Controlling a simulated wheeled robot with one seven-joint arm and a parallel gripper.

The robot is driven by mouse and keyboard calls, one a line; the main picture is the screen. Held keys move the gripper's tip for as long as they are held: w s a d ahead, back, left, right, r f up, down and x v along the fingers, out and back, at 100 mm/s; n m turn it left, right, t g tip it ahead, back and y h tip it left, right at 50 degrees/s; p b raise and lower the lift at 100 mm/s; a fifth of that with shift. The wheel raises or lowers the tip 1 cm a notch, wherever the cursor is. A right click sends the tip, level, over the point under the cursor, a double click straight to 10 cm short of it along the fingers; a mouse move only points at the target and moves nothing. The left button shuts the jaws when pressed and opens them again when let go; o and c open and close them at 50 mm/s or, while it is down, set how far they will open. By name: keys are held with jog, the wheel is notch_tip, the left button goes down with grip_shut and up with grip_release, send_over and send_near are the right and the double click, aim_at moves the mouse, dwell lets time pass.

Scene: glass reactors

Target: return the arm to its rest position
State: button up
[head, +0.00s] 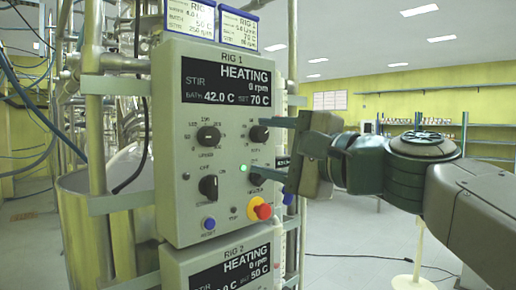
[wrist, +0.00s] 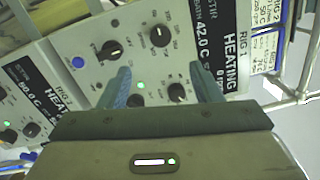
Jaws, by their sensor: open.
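My gripper (head: 254,146) is open at the right side of the grey RIG 1 control box (head: 174,150). Its two fingers point left towards the panel, one above the other. In the wrist view my gripper (wrist: 160,70) shows both fingers spread, with nothing held between them. The upper right knob (head: 259,134) appears in the space between the fingers in the head view; whether a finger touches it cannot be told. The lower right knob (head: 255,182) is just below the lower finger. My arm (head: 400,170) reaches in from the right.
The display (head: 226,82) reads HEATING, 0 rpm, bath 42.0 C, set 70 C. A red stop button (head: 263,211) and a blue button (head: 209,223) are low on the panel. The RIG 2 box (head: 225,268) is below. Glass and metal rig parts (head: 115,110) stand left. Floor shows at right.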

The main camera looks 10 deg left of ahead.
jog(key=shift+d, duration=0.1)
jog(key=s+d+f+n+g+h+p, duration=0.15)
jog(key=d+f+h, duration=0.25)
jog(key=f, duration=0.7)
jog(key=s+d+f+n+g+h, duration=0.1)
jog(key=d+f+n+g+h, duration=0.15)
jog(key=f, duration=0.85)
jog(key=s+d+f+n+g+h+p, duration=0.15)
jog(key=d+f+h, duration=0.25)
jog(key=f, duration=0.7)
jog(key=s+d+f+n+g+h, duration=0.3)
jog(key=s+d+f, duration=0.3)
jog(key=d+f, duration=0.2)
jog(key=shift+s+f+n+h, duration=0.4)
jog(key=shift+f+n+h, duration=0.05)
jog(key=shift+h, duration=0.2)
